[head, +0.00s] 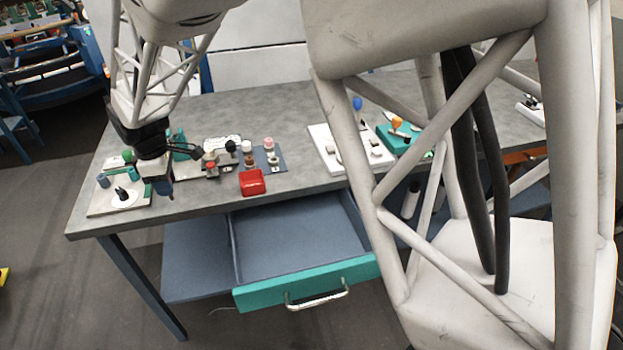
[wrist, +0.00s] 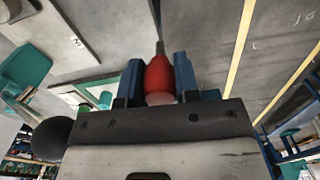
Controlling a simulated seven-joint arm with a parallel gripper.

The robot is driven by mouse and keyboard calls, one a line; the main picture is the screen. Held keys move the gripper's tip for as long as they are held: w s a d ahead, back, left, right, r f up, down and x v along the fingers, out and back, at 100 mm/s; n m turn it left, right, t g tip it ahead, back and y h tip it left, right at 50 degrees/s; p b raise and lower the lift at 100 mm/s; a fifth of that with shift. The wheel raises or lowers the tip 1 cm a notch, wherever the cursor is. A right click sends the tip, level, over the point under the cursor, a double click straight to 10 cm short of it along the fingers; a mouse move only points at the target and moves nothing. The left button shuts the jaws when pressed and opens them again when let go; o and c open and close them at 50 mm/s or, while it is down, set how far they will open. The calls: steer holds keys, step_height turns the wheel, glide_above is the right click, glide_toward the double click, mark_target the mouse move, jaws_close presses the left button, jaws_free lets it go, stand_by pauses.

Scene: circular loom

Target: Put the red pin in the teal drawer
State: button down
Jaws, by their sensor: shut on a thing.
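The red pin (wrist: 158,72) is held between the two blue fingers of my gripper (wrist: 158,82) in the wrist view. It is red and bulging, with a pale end towards the palm and a darker narrow tip pointing away. In the head view my gripper (head: 158,178) is over the left part of the table, and I cannot make out the pin in it there. The teal drawer (head: 262,294) is pulled open below the table's front edge, to the right of my gripper. Its visible blue-grey floor is bare, and its front has a pale handle.
A white board (head: 328,150) and a teal block (head: 400,140) stand farther right. A large pale frame hides part of the right side.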

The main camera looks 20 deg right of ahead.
steer(key=s+d+f+m, duration=0.2)
steer(key=s+d+m, duration=0.2)
steer(key=d, duration=0.6)
steer(key=s+d+f+m, duration=0.3)
steer(key=s+d+m, duration=0.1)
steer(key=d, duration=0.6)
steer(key=s+d+f+m, duration=0.2)
steer(key=s+d+m, duration=0.1)
steer(key=d, duration=0.6)
steer(key=shift+s+d+f+m, duration=0.2)
steer(key=shift+s+d+m, duration=0.2)
steer(key=shift+m, duration=0.5)
glide_toward(302, 253)
steer(key=shift+f, duration=1.85)
steer(key=shift+f, duration=0.15)
